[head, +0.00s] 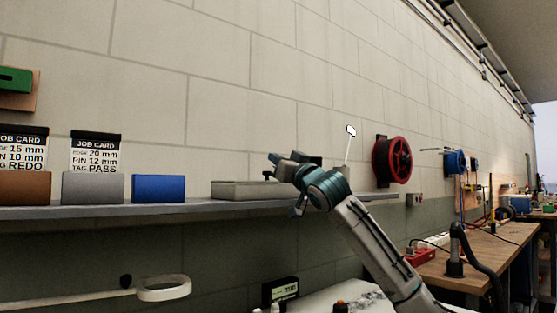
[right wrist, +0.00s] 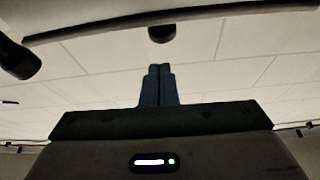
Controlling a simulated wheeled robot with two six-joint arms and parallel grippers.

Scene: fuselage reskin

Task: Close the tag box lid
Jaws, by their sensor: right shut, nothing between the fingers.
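A low, flat grey box (head: 240,190), which looks like the tag box, sits on the wall shelf (head: 215,209). A small dark knob shows at its top right, close to my gripper. I cannot tell how far its lid is open. My right gripper (head: 273,167) is at the right end of the box, slightly above it, its fingers pointing left. My arm hides what lies behind it. In the right wrist view the fingers (right wrist: 156,84) are shut and empty. My left gripper is not in view.
Brown (head: 24,188), grey (head: 93,188) and blue (head: 158,188) bins stand on the shelf at left, with job cards behind two. A red reel (head: 391,160) hangs on the wall at right. A white ring on a bar (head: 163,288) is below the shelf.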

